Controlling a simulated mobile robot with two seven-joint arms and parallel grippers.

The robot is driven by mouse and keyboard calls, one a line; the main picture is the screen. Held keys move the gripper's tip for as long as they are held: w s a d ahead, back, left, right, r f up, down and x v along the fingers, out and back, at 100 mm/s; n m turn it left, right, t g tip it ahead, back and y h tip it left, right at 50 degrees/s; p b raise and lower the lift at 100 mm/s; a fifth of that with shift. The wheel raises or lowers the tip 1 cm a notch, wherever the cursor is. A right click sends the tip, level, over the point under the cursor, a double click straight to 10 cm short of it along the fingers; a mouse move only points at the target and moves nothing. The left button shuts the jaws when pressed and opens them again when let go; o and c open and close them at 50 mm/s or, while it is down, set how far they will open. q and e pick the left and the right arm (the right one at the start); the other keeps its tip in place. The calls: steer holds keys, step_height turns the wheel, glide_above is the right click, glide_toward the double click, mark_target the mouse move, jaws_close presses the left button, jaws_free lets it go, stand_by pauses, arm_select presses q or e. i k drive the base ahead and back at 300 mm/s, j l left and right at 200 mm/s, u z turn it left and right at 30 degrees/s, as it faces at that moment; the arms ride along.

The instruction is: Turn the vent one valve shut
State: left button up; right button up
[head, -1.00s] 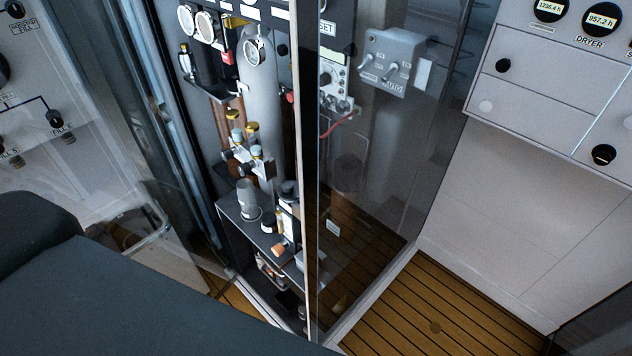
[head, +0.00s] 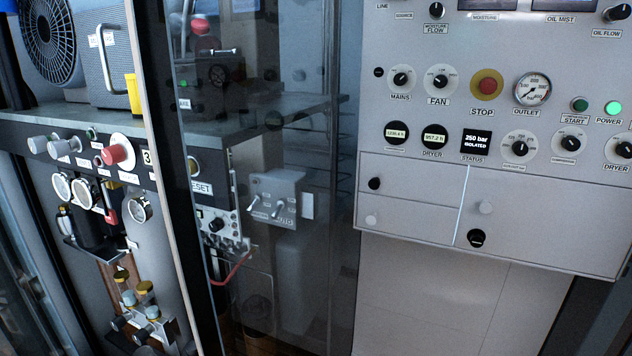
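No label for vent one is readable, so I cannot tell which valve it is. In the head view, small valves with gold and pale blue caps (head: 146,293) sit low on the left panel, partly cut off by the lower edge. Two grey knobs (head: 65,147) and a red knob (head: 118,153) stick out above the round gauges (head: 82,192) on that panel. Neither of my grippers is in view.
A clear door panel (head: 290,130) with a dark frame stands in the middle, in front of a box with toggle switches (head: 275,198). A grey control panel (head: 590,90) with dials and a STOP button (head: 487,85) is at right.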

mark_target(38, 144)
steer(key=u, duration=1.35)
